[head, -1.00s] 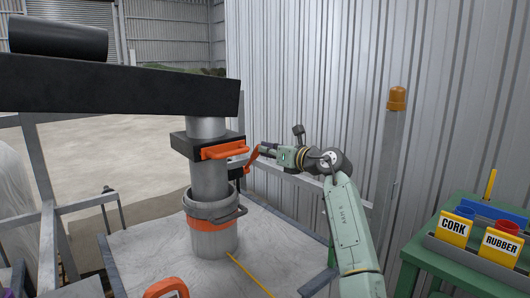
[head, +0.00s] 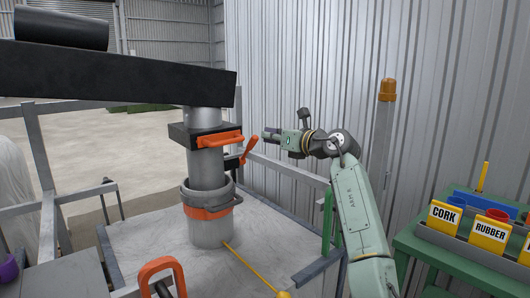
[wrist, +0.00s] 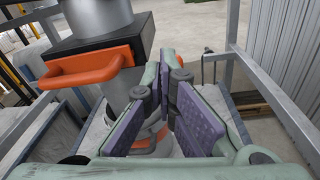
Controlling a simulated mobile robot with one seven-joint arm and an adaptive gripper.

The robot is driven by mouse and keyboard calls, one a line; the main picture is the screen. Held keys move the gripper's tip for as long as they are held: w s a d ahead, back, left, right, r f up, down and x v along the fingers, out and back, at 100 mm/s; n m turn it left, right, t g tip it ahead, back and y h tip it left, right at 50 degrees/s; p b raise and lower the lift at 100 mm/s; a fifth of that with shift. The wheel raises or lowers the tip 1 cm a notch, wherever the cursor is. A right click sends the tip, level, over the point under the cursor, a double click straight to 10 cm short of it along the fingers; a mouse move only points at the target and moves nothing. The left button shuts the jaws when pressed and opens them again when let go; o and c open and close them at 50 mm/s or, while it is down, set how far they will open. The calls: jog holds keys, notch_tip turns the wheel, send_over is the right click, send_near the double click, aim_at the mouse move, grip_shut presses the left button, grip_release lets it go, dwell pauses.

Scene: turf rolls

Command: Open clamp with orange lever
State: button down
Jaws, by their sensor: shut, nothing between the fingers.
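A black clamp block (head: 178,134) sits around the upright grey pipe (head: 207,171), with an orange handle (head: 219,139) on its front. The orange lever (head: 249,150) sticks up at a tilt from a dark bracket at the clamp's right side. My gripper (head: 266,134) is just right of the lever's top, apart from it in the head view, shut and empty. In the wrist view, my purple-padded fingers (wrist: 165,105) point toward the pipe, with the orange handle (wrist: 90,68) at left.
A dark beam (head: 110,75) lies above the pipe. A lower orange-banded collar (head: 208,212) rings the pipe over a grey table (head: 160,240). A corrugated wall (head: 320,80) stands behind my arm. Cork and rubber bins (head: 443,215) sit at right.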

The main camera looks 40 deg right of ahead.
jog(key=shift+s+d+r, duration=0.1)
jog(key=shift+s+r, duration=0.2)
jog(key=shift+r, duration=0.45)
jog(key=shift+s+d+r, duration=0.1)
jog(key=shift+s+r, duration=0.15)
jog(key=shift+r, duration=0.45)
jog(key=shift+s+d+r, duration=0.1)
jog(key=shift+s+r, duration=0.2)
jog(key=shift+r, duration=0.45)
jog(key=shift+s+f, duration=0.1)
